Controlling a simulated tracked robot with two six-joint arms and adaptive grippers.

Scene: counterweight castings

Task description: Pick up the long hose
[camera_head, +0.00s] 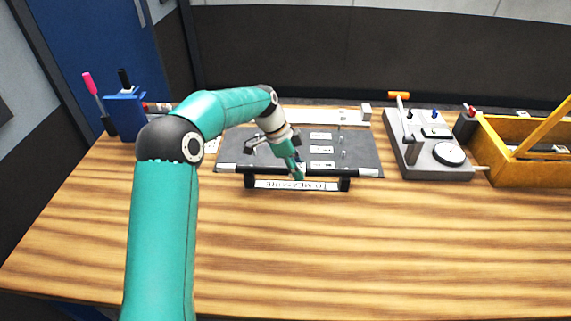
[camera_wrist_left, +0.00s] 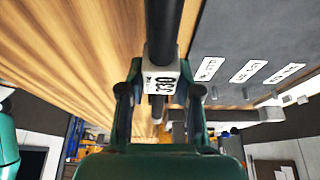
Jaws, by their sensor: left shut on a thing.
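The long hose (camera_head: 330,172) is a black tube with pale ends, lying left to right along the front of the dark grey mat. It rests at or just above a low stand (camera_head: 345,184) with black posts and a white lettered strip. My left gripper (camera_head: 297,172) reaches down onto its middle and is shut on it. In the left wrist view the hose (camera_wrist_left: 164,30) runs from the top edge to between the fingers of the left gripper (camera_wrist_left: 160,98), where a white label with dark characters shows. My right gripper is not in view.
The mat (camera_head: 365,150) carries several white labels and small pegs. A grey device (camera_head: 430,165) with a black knob stands to the right, beside a yellow crate (camera_head: 505,165). A blue pen holder (camera_head: 125,105) stands back left. The wooden table (camera_head: 370,255) is clear in front.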

